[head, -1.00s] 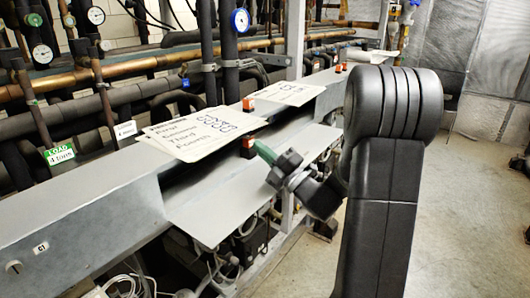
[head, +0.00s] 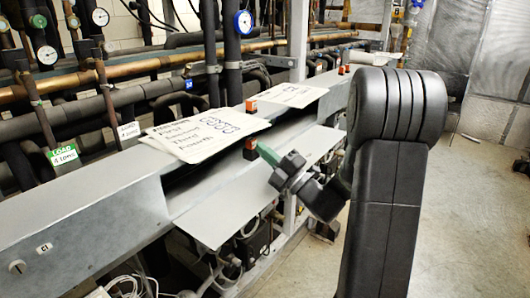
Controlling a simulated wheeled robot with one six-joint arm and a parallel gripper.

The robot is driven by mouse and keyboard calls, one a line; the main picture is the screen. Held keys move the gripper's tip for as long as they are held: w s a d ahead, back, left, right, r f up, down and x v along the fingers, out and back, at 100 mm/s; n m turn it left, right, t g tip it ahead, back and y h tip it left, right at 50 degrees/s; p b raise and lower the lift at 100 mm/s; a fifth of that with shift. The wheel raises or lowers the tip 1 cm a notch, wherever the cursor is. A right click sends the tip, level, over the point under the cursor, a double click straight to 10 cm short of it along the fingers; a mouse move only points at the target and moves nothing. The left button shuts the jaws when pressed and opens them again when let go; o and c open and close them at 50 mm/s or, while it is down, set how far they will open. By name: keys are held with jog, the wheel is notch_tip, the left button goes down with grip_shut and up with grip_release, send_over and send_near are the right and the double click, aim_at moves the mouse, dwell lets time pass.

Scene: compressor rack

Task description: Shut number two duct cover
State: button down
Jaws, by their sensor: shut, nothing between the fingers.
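A flat grey duct cover (head: 240,198) stands open, sticking out from the front of the long grey duct (head: 85,212). A dark opening shows behind its upper edge. I see no number two on this cover; a small label (head: 44,249) on the section to the left seems to read C1. My gripper (head: 268,155), with green fingertips, is shut and empty. In the picture it overlaps the upper right part of the cover; I cannot tell whether it touches. My wrist hides part of the cover's right side.
Printed sheets (head: 205,136) lie on top of the duct, with more sheets (head: 289,95) farther along. Red-orange blocks (head: 250,148) stand along the duct. Pipes and gauges (head: 243,22) fill the back. Cables hang below the cover. Bare floor (head: 460,230) lies at right.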

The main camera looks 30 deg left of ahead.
dwell(0.3)
jog(key=w+b+v, duration=0.1)
jog(key=b+v, duration=0.1)
jog(key=v, duration=1.2)
jog(key=w+d+f+n+h+b, duration=0.1)
jog(key=w+d+f+n+h, duration=0.15)
jog(key=f+n, duration=0.5)
jog(key=w+d+f+n+h, duration=0.1)
jog(key=w+d+f+n, duration=0.3)
jog(key=n, duration=0.7)
jog(key=a+r+p, duration=0.2)
jog(key=a+r, duration=0.2)
jog(key=a, duration=0.6)
jog(key=shift+s+a+r+g+p, duration=0.15)
jog(key=shift+a+r+g+p, duration=0.15)
jog(key=shift+r+p, duration=0.1)
jog(key=shift+m+y, duration=0.25)
